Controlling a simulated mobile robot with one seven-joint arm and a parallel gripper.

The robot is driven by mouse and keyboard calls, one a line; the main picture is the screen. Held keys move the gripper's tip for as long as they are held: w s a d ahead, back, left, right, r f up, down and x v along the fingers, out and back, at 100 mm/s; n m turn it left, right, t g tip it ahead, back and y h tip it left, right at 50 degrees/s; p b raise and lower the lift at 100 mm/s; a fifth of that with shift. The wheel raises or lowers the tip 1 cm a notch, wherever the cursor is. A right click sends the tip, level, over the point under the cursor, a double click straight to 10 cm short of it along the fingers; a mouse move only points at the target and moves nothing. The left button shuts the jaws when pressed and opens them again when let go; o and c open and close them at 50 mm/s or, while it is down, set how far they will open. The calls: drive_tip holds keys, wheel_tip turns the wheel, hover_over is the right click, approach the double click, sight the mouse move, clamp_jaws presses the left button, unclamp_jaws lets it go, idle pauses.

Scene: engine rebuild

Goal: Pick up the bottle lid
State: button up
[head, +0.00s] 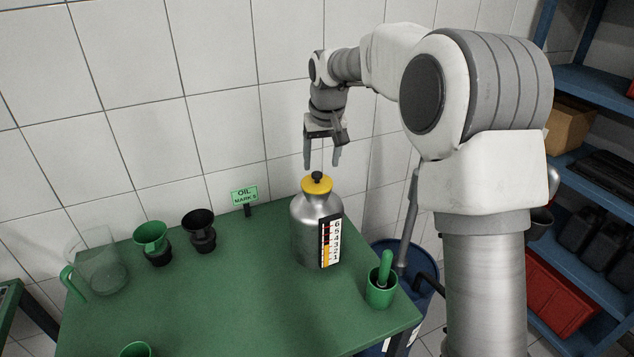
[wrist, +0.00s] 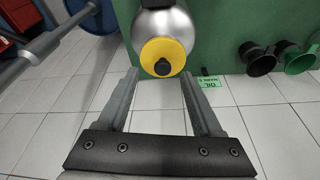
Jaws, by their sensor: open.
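The bottle lid (head: 316,185) is yellow with a black knob on top. It sits on the neck of a silver metal bottle (head: 305,232) that stands upright on the green table. The bottle has a numbered level scale on its front. My gripper (head: 321,168) is open and empty, pointing down just above the lid. In the wrist view the lid (wrist: 162,57) shows beyond and between the open fingertips of my gripper (wrist: 160,75). I see no contact between fingers and lid.
On the green table (head: 215,300) stand a clear jug (head: 103,262), a green funnel (head: 151,236), a black funnel (head: 199,228), an oil marks sign (head: 244,196) and a green cup (head: 381,292) right of the bottle. A tiled wall is behind; blue shelves (head: 595,165) stand right.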

sight(317, 173)
drive_tip(key=f, duration=0.1)
drive_tip(key=w+f, duration=0.1)
drive_tip(key=a+f, duration=0.1)
drive_tip(key=shift+w+f+p, duration=0.15)
drive_tip(key=shift+w+p, duration=0.15)
drive_tip(key=shift+w, duration=0.1)
drive_tip(key=shift+w+f, duration=0.15)
drive_tip(key=shift+f, duration=0.4)
clamp_jaws()
